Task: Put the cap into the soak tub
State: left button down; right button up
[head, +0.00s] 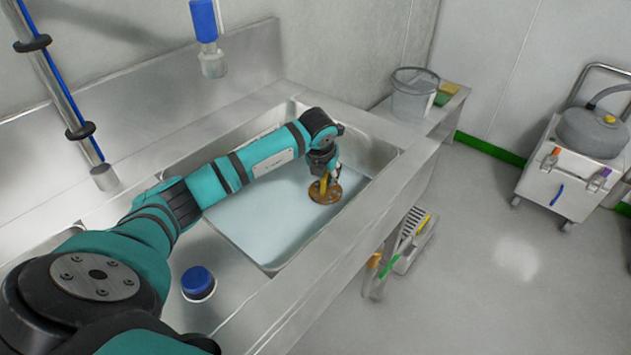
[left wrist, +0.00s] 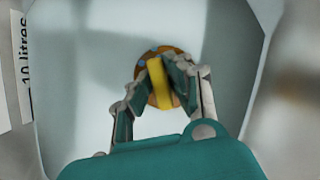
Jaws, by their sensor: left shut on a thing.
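A round orange-brown disc with a yellow bar on top, which looks like the cap (head: 325,192), is in my left gripper (head: 323,174). In the left wrist view, the fingers of my left gripper (left wrist: 158,85) close on the yellow bar (left wrist: 159,84), with the disc (left wrist: 146,58) beyond them. The gripper is over the basin (head: 262,268), which holds pale water and appears to be the soak tub. Whether the disc touches the water is unclear. My right gripper does not show.
A blue-capped container (head: 197,283) stands on the near counter. A clear bucket (head: 413,95) stands beyond the basin's far end. A rack with brushes (head: 410,240) hangs at the counter's front. A wheeled cart (head: 575,165) stands right. A "10 litres" label (left wrist: 20,65) shows in the wrist view.

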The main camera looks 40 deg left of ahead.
aim_at(326, 189)
pick_arm(q)
notch_tip(326, 189, down, 2)
jog(key=shift+f, duration=0.15)
notch_tip(326, 189, down, 3)
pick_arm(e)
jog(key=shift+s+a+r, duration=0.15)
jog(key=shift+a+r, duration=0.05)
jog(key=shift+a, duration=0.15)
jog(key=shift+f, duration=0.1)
pick_arm(q)
jog(key=c, duration=1.3)
grip_release()
jog(key=shift+f, duration=0.1)
jog(key=shift+o, duration=0.2)
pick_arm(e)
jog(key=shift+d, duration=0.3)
